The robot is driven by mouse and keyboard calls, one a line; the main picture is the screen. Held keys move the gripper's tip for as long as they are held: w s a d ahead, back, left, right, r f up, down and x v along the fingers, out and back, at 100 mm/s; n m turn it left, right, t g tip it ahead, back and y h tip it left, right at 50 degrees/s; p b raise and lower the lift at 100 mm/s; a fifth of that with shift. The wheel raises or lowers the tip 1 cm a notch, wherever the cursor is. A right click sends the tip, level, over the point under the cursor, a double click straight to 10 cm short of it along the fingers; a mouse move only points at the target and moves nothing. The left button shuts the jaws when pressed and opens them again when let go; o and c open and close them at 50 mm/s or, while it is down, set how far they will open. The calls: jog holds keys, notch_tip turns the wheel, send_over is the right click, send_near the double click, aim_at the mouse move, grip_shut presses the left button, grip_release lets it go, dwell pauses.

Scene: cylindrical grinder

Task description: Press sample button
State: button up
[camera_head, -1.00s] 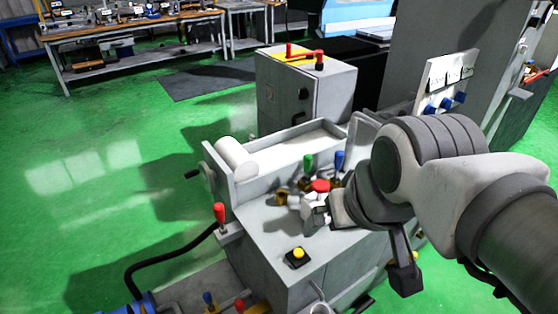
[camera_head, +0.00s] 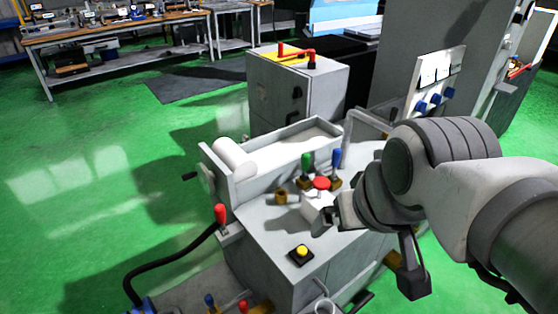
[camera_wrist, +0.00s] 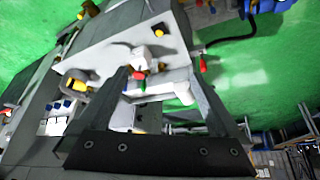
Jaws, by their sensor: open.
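A yellow push button (camera_head: 302,251) on a small black base sits on the front of the grey machine top. A red mushroom button (camera_head: 321,184) tops a small white box (camera_head: 314,206) farther back. I cannot tell which one is the sample button. My gripper (camera_head: 332,215) is just right of the white box, above the machine top; contact cannot be judged. In the wrist view, my gripper (camera_wrist: 155,66) has its fingers spread and empty. The red button (camera_wrist: 139,76) shows between them, and the yellow button (camera_wrist: 158,30) shows beyond the tips.
Green and blue levers (camera_head: 336,160) stand behind the red button. A grey trough with a white cylinder (camera_head: 233,158) lies behind, and a red-handled lever (camera_head: 221,213) stands at the left edge. A grey cabinet (camera_head: 325,95) is farther back. Green floor is clear on the left.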

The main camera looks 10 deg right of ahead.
jog(key=shift+d, duration=0.1)
jog(key=shift+c, duration=0.3)
grip_shut()
dwell(1.3)
